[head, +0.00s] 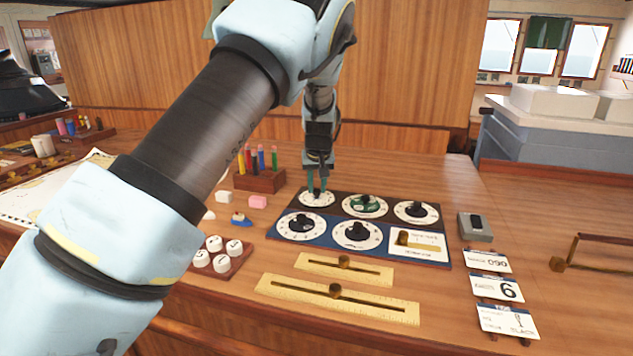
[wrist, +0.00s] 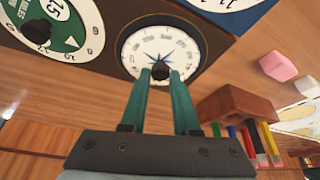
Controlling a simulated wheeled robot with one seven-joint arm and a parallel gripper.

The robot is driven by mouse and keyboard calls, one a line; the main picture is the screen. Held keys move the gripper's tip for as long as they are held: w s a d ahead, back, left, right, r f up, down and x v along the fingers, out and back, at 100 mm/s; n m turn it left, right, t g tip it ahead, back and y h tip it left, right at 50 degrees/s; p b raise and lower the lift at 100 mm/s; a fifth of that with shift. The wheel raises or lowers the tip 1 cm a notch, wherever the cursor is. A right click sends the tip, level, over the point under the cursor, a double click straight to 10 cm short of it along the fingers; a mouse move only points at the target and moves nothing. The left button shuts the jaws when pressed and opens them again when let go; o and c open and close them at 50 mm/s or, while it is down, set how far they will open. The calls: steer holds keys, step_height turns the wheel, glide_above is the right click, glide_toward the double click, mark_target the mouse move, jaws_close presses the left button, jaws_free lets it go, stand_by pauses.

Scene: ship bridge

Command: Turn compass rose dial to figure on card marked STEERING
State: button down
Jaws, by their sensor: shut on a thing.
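The compass rose dial (head: 317,199) is a white round dial with a star at the back left of the dial panel. It also shows in the wrist view (wrist: 143,52), with figures around its rim. My gripper (head: 317,191) points down over it, its green fingers shut on the dark centre knob (wrist: 161,70). The fingers hide part of the dial and the knob's pointer. A white card (head: 487,262) at the right carries a three-digit figure, perhaps 090 or 060. Its small label is too small to read surely.
The panel holds several other dials, such as a green-centred one (head: 364,206) just right. A pencil block (head: 259,180) stands close left, beside a pink block (head: 258,202). Brass sliders (head: 337,300) lie in front. A KNOTS card (head: 497,289) and another card (head: 507,322) lie right.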

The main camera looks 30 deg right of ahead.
steer(key=shift+d+n+t+y+p, duration=0.1)
steer(key=shift+n+t+y+p, duration=0.35)
steer(key=shift+n, duration=0.85)
steer(key=c, duration=0.7)
jaws_free()
steer(key=shift+g, duration=0.25)
steer(key=shift+o, duration=0.2)
steer(key=b+v, duration=0.3)
steer(key=v, duration=0.7)
steer(key=shift+s+r, duration=0.25)
steer(key=shift+r, duration=0.15)
